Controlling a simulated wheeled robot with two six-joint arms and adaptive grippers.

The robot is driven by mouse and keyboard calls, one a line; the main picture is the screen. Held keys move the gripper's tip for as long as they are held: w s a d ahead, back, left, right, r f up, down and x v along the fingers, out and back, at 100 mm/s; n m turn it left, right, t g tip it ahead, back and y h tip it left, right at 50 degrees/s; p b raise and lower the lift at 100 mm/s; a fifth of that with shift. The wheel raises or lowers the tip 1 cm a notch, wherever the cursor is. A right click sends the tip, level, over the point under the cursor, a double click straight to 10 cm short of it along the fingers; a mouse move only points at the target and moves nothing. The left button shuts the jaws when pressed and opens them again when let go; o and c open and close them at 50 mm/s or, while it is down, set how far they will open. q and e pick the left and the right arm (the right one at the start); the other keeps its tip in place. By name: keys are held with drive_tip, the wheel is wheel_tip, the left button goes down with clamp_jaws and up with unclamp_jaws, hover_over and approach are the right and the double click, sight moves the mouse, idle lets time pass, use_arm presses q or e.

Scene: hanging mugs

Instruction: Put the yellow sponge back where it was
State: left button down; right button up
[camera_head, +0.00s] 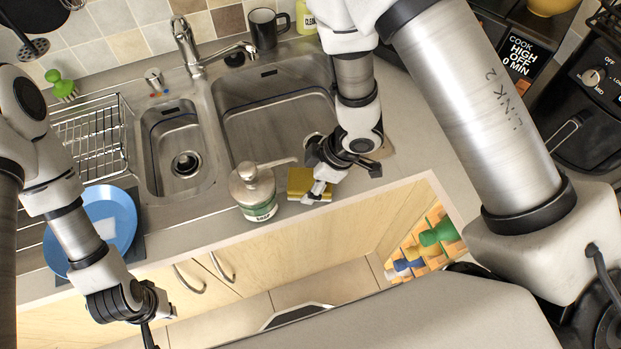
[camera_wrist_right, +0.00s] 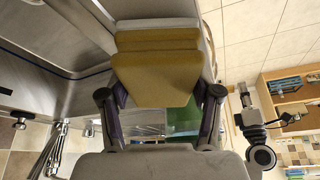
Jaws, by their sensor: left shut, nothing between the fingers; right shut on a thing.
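The yellow sponge (camera_head: 299,181) is a mustard-coloured block at the front edge of the counter, just right of the soap dispenser (camera_head: 259,203). My right gripper (camera_head: 318,187) is shut on the sponge from its right side. In the right wrist view the sponge (camera_wrist_right: 155,62) fills the space ahead of the fingers and looks layered. Whether its underside touches the counter cannot be told. My left gripper (camera_head: 150,322) is shut and empty, low in front of the cabinet doors.
The double sink (camera_head: 228,130) lies behind the dispenser, with a tap (camera_head: 187,45) at its back. A wire rack (camera_head: 92,130) and blue plate (camera_head: 112,212) are at left. A black mug (camera_head: 264,30) stands by the wall. An open cabinet (camera_head: 425,245) is below the counter at right.

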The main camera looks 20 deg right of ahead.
drive_tip(key=shift+f, duration=0.25)
drive_tip(key=o, duration=1.3)
drive_tip(key=shift+o, duration=0.2)
drive_tip(key=v, duration=1.2)
drive_tip(key=shift+s, duration=0.1)
